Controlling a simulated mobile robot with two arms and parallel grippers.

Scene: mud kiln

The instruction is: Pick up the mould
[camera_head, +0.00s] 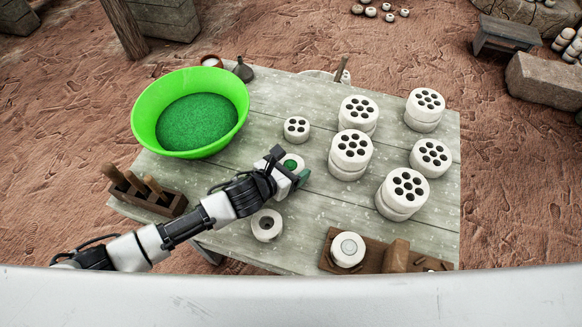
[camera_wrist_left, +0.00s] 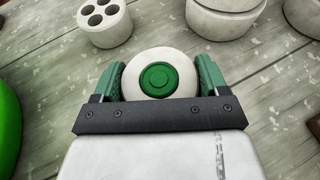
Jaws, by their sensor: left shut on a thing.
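The mould is most likely the round white piece (camera_wrist_left: 140,60) with green material in its centre, seen in the left wrist view. In the head view this white piece (camera_head: 291,161) is partly covered by my gripper. My left gripper (camera_head: 289,172) reaches in over the middle of the table, and its green fingers (camera_wrist_left: 159,78) are shut on the white piece from both sides. I cannot tell whether the piece touches the table. Another round white piece (camera_head: 267,224) with a dark central hole stands on the table in front of the gripper. My right gripper is not in view.
A green bowl (camera_head: 143,118) of green granules stands at the back left of the wooden table (camera_head: 262,97). White cylinders with several holes (camera_head: 351,149) stand to the right. A wooden tool rack (camera_head: 146,197) is at the left, and a wooden stand (camera_head: 397,257) at the front right.

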